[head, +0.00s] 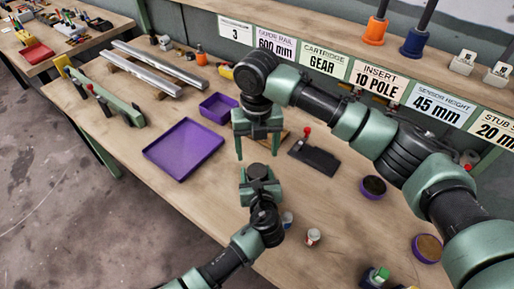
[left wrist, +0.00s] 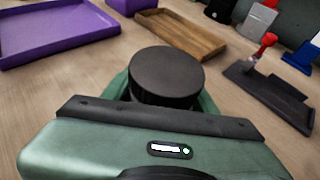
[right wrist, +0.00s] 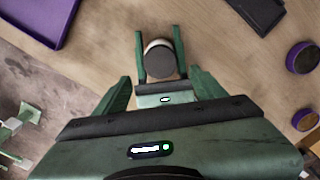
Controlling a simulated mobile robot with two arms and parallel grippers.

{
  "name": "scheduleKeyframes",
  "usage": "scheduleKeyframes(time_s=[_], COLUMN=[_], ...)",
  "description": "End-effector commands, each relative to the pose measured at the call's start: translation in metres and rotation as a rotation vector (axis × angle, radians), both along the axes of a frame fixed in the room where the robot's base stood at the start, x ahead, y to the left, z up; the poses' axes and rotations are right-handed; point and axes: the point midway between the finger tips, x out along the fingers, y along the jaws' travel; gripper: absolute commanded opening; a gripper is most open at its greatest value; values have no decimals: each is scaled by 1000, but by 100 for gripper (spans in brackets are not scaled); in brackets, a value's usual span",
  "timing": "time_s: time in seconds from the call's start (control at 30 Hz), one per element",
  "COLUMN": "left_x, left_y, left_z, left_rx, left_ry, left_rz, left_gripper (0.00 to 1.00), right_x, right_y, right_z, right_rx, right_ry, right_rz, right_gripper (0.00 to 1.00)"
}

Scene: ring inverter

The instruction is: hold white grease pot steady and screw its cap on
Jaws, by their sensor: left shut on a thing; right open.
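A round black cap (left wrist: 165,72) sits on top of the grease pot in the left wrist view. It also shows as a dark disc in the head view (head: 257,170) and right wrist view (right wrist: 161,62). A white sliver of the pot (right wrist: 157,42) shows beyond the cap; the rest is hidden. I cannot tell how tightly the cap sits. My left gripper (right wrist: 160,55) is shut around the pot, a finger on either side. My right gripper (head: 257,152) points down above the pot, open and empty, its fingers spread wider than the cap.
A purple tray (head: 185,150) and a smaller purple bin (head: 217,108) lie to the left. A wooden tray (left wrist: 180,32) and a dark plate with a red knob (head: 314,157) lie behind. Purple-rimmed round containers (head: 373,187) and small jars (head: 312,237) stand to the right.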

Motion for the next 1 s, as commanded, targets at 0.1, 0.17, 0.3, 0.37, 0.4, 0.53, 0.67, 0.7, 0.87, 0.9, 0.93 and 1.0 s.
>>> scheduleKeyframes(time_s=[0.1,0.17,0.3,0.37,0.4,0.53,0.67,0.7,0.87,0.9,0.93,1.0], left_x=[0,0,0,0,0,0,0,0,0,0,0,0], left_y=[0,0,0,0,0,0,0,0,0,0,0,0], left_z=[0,0,0,0,0,0,0,0,0,0,0,0], left_rx=[-1,-1,-1,-1,-1,-1,-1,-1,0,0,0,0], left_ry=[1,1,1,1,1,1,1,1,0,0,0,0], left_rz=[-1,-1,-1,-1,-1,-1,-1,-1,-1,-1,-1,-1], left_gripper=[0,0,0,0,0,0,0,0,0,0,0,0], right_x=[0,0,-1,-1,-1,0,0,0,0,0,0,0], right_y=[0,0,0,0,0,0,0,0,0,0,0,0], right_z=[-6,-13,-35,-44,-50,-67,-77,-79,-81,-80,-80,-80], right_rx=[0,-1,-2,0,-1,-1,0,0,0,0,0,0], right_ry=[2,2,4,3,3,2,1,1,0,0,0,0], right_rz=[-1,-1,-2,-3,-3,-3,-1,-1,-1,-1,-2,-2], right_gripper=[70,70,70,70,70,70,70,70,70,70,70,70])
